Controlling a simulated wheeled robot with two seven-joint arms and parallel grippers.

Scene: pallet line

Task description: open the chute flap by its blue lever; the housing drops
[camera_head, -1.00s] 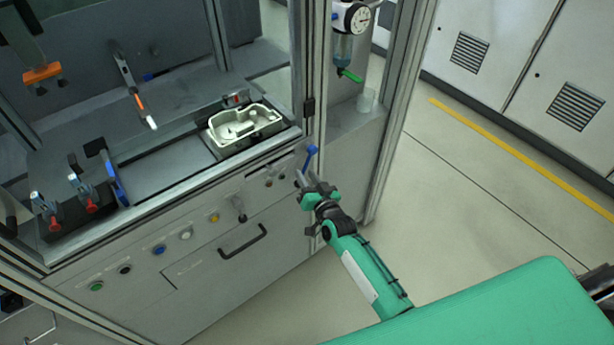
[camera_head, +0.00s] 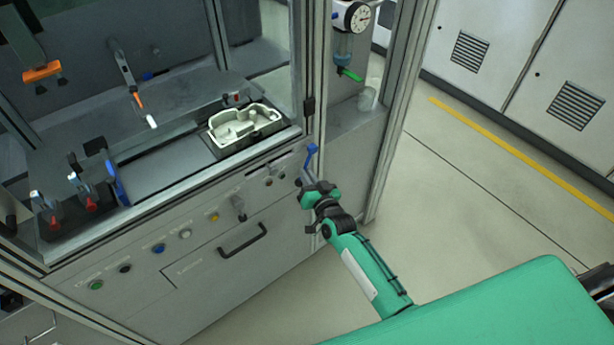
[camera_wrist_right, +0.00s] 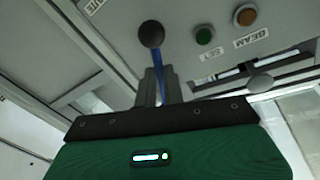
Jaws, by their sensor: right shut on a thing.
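The blue lever (camera_head: 311,152) stands at the right front corner of the machine cabinet. My right gripper (camera_head: 306,181) is at the lever's lower part and is shut on it. In the right wrist view the blue lever (camera_wrist_right: 159,72) runs between the fingers (camera_wrist_right: 158,88), with a dark round knob (camera_wrist_right: 151,34) close by. I cannot make out the chute flap. My left gripper is not in view.
The cabinet front has a black handle (camera_head: 242,241) and several coloured buttons. A cabinet post (camera_head: 314,70) rises right behind the lever. Toggle clamps (camera_head: 80,190) stand at the deck's left. The floor to the right is open.

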